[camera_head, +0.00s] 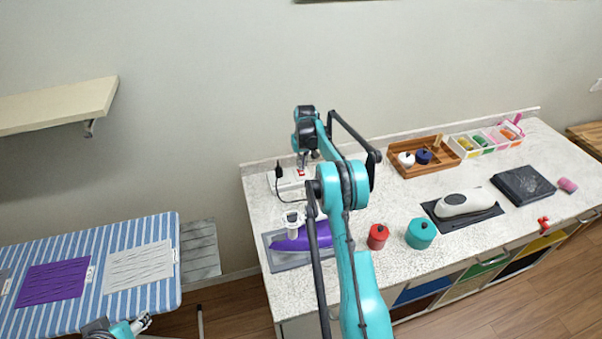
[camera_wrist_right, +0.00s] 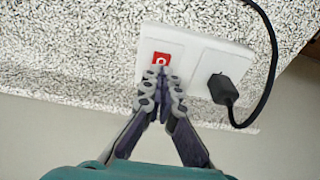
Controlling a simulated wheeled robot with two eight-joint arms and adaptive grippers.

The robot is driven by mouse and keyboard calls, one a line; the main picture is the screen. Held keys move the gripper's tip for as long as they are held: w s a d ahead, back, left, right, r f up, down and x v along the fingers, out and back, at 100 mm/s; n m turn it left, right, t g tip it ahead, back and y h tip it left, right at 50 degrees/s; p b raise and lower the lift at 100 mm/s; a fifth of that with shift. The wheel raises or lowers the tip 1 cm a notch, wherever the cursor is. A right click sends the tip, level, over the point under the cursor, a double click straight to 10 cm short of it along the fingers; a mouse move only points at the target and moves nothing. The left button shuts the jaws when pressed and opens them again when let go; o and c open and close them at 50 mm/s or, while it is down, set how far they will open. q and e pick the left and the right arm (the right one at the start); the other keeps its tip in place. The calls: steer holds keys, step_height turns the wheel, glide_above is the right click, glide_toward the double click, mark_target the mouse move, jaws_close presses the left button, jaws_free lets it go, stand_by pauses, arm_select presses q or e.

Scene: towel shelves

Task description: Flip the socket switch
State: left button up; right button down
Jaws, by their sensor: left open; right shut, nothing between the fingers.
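The white socket plate (camera_head: 288,187) lies at the back left of the speckled counter. In the right wrist view the socket plate (camera_wrist_right: 195,48) carries a red rocker switch (camera_wrist_right: 160,58) on its left side and a black plug (camera_wrist_right: 222,89) on its right. My right gripper (camera_wrist_right: 162,80) is shut and empty, with its fingertips at the lower edge of the red switch. I cannot tell whether they touch it. In the head view the right gripper (camera_head: 302,160) is above the socket. My left gripper (camera_head: 143,323) is open at the lower left, far from the socket.
A purple iron (camera_head: 300,240), a red canister (camera_head: 377,236) and a teal canister (camera_head: 420,233) stand nearer the front. A wooden tray (camera_head: 407,172) and a white iron (camera_head: 464,204) are to the right. A striped ironing board (camera_head: 90,231) is at the left.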

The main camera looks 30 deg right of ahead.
mark_target(302, 173)
steer(key=shift+f+b, duration=0.85)
steer(key=shift+f, duration=0.4)
stand_by(0.7)
steer(key=shift+r+p, duration=1.75)
steer(key=shift+r, duration=1.75)
